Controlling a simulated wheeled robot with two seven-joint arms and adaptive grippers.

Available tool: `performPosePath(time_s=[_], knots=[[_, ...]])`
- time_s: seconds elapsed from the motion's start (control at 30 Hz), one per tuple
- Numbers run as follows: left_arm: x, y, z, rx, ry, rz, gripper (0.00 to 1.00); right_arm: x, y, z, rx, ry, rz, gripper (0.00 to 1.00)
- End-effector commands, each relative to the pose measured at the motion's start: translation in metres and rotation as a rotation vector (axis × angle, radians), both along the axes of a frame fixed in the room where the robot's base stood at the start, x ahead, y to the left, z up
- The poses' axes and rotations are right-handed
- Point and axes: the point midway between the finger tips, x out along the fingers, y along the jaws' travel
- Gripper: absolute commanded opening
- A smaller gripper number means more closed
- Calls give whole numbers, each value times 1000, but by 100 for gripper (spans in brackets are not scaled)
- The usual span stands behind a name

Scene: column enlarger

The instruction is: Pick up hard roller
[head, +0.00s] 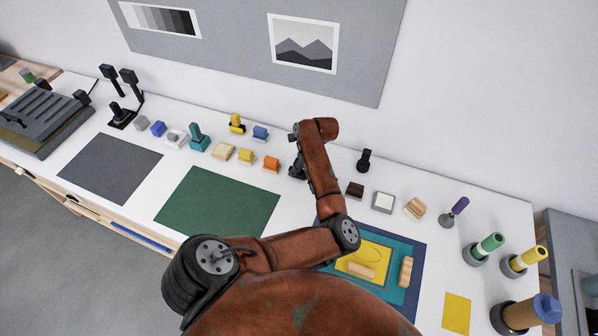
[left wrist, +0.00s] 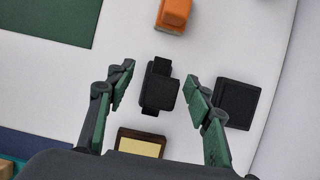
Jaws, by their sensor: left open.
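My left gripper (head: 297,165) is open above the white bench, pointing down. In the left wrist view its two green-grey fingers (left wrist: 163,105) stand apart on either side of a small black piece (left wrist: 158,88) with a narrower tab at each end. The piece lies between them in the picture, with a gap to each finger. No label shows, so I cannot tell for sure that it is the hard roller. In the head view my gripper and arm mostly cover that spot. My right gripper is not in view.
An orange block (left wrist: 173,14), a black square-topped piece (left wrist: 238,103) and a brown-edged block (left wrist: 140,143) surround the fingers. A green mat (head: 218,203) lies left, a blue mat (head: 411,290) below. Coloured-handled tools (head: 487,246) stand right. The wall (head: 450,100) rises behind.

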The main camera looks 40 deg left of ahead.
Motion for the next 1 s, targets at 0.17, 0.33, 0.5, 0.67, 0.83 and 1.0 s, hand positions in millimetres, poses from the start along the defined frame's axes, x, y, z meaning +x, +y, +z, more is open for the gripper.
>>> performPosePath(time_s=[0.17, 0.33, 0.5, 0.67, 0.83, 1.0], knots=[[-4, 10, -23, -1, 3, -2, 48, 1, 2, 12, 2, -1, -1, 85], [-4, 14, -36, 0, 0, -2, 48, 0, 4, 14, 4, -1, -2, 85], [-3, 14, -38, -1, -1, -4, 48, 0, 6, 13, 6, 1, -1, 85], [-3, 13, -38, -1, -1, -4, 40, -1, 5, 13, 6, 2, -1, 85], [-3, 13, -38, -1, 0, -3, 28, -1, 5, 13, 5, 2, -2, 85], [-3, 13, -38, -1, 0, -4, 17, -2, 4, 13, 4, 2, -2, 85]])
